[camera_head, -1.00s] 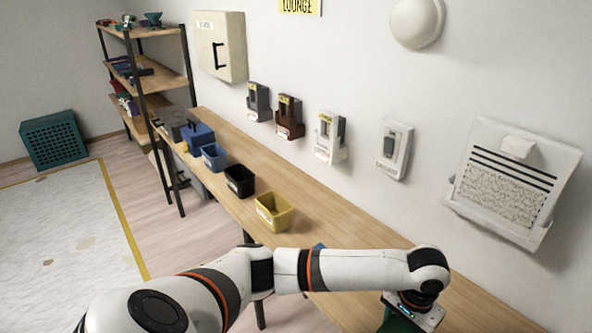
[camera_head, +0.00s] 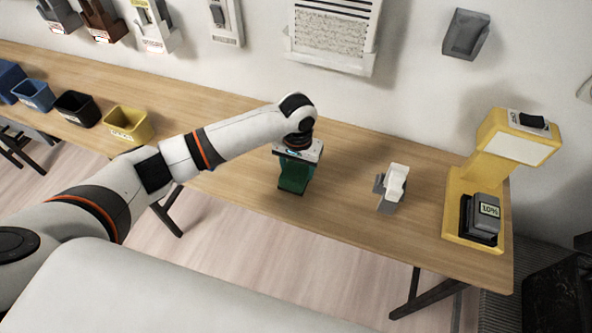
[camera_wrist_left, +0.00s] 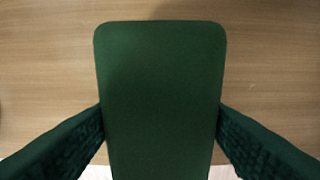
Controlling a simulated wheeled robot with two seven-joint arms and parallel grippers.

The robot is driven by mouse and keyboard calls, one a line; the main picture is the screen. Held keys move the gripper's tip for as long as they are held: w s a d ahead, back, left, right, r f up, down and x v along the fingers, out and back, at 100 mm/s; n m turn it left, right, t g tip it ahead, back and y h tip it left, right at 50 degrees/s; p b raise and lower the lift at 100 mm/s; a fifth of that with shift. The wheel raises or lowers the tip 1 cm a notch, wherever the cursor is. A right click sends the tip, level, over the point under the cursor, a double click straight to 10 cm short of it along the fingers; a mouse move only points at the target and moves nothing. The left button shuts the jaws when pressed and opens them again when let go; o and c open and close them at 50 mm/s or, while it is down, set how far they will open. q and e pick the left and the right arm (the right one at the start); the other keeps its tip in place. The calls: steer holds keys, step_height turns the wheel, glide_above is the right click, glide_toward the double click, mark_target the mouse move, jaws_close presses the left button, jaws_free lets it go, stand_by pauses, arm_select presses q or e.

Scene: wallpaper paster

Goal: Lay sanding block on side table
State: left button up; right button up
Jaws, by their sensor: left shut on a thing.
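My left gripper (camera_head: 295,168) is shut on a green block with rounded corners, the likely sanding block (camera_head: 293,178). In the left wrist view the block (camera_wrist_left: 160,85) fills the middle, with a dark green finger against each side. The gripper points down over the front part of a long wooden table (camera_head: 235,205), which I take to be the side table. I cannot tell whether the block touches the wood. My right gripper is not in view.
A grey and white tool (camera_head: 393,187) stands to the right of the gripper, and a yellow lamp-like stand (camera_head: 470,195) is at the right end. A yellow bin (camera_head: 129,125) and a black bin (camera_head: 77,109) are at left. Bare wood lies between.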

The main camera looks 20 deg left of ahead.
mark_target(298, 174)
arm_select(q)
steer(key=shift+f, duration=1.55)
steer(key=shift+f, duration=0.1)
steer(key=o, duration=1.1)
steer(key=shift+c, duration=0.2)
step_height(298, 174, up, 12)
steer(key=shift+r+b, duration=0.2)
steer(key=shift+b, duration=0.15)
steer(key=shift+s+d+f, duration=0.1)
